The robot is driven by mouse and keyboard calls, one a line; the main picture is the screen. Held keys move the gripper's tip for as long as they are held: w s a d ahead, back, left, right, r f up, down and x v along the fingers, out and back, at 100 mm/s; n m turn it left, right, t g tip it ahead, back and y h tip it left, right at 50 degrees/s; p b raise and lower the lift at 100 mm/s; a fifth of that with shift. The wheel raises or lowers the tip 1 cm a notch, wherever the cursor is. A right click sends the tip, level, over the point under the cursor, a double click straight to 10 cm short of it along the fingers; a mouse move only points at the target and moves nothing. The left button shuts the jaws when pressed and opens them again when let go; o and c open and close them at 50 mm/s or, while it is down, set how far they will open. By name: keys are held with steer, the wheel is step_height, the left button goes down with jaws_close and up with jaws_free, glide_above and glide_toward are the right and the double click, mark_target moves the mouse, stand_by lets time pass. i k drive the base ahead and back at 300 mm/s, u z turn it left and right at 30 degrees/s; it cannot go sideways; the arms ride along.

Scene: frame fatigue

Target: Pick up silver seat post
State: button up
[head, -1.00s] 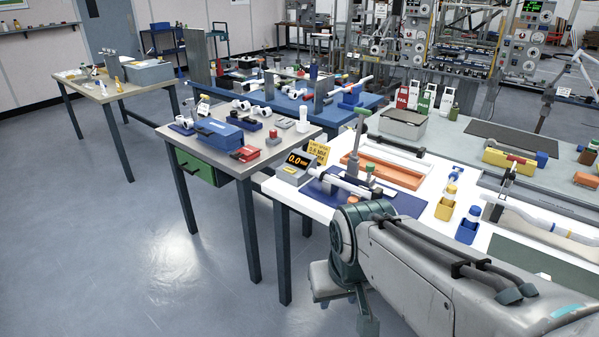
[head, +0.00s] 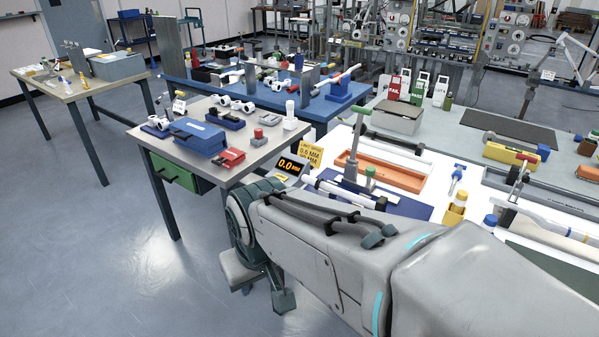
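A silver-white tube with dark fittings (head: 345,193), which looks like the seat post, lies on a blue mat (head: 412,208) on the white bench. It is beside the small 0.0 display, and my arm hides part of the mat in front of it. My gripper (head: 264,294) hangs below my wrist, left of and nearer than the tube, over the floor in the picture. Its two fingers look apart with nothing between them. It does not touch the tube.
A green-handled upright stand (head: 352,160) rises close behind the tube. An orange tray (head: 405,179) lies behind it. A yellow limit sign (head: 310,153) and the display (head: 290,166) stand at the bench's left end. A grey table (head: 205,165) with a blue toolbox is left. The floor at left is clear.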

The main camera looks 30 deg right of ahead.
mark_target(381, 205)
steer(key=z, duration=0.3)
steer(key=i, duration=0.55)
steer(key=z, duration=0.9)
steer(key=i, duration=0.35)
steer(key=z, duration=0.4)
